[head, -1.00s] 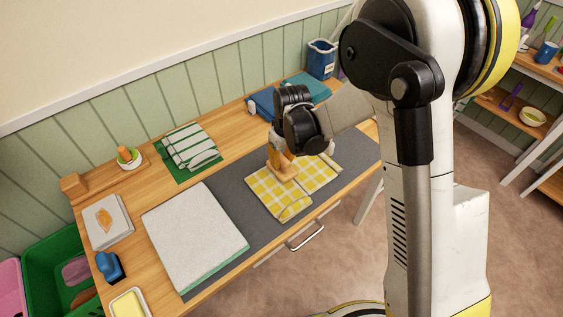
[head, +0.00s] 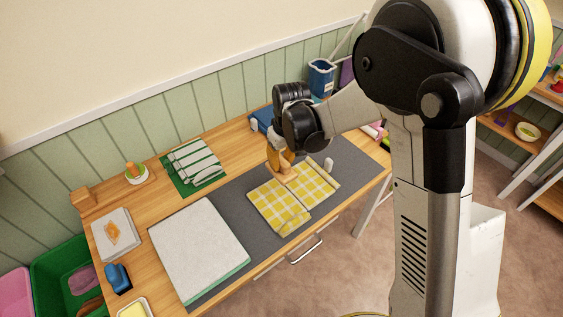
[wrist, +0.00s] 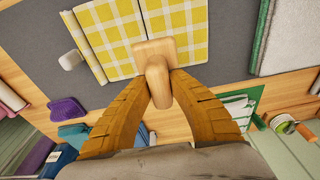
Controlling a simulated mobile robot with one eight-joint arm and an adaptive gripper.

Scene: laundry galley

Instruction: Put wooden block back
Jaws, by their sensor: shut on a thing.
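My gripper (wrist: 158,86) is shut on the rounded handle of a pale wooden block (wrist: 153,48). The block has a flat base and hangs out beyond the fingertips in the wrist view. In the head view the block (head: 288,175) shows just below my gripper (head: 279,163), at the back edge of the yellow checked cloth (head: 275,208). The cloth is folded and lies flat on the grey mat (head: 229,198). The block's base overlaps the cloth's edge in the wrist view; I cannot tell whether it touches it.
A white padded board (head: 198,252) lies left of the cloth. A striped cloth on a green sheet (head: 194,165) lies behind. A small white cylinder (head: 328,164) stands by the cloth's right side. Bare wooden tabletop (head: 227,155) shows behind the mat. A blue bin (head: 320,78) stands at the back.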

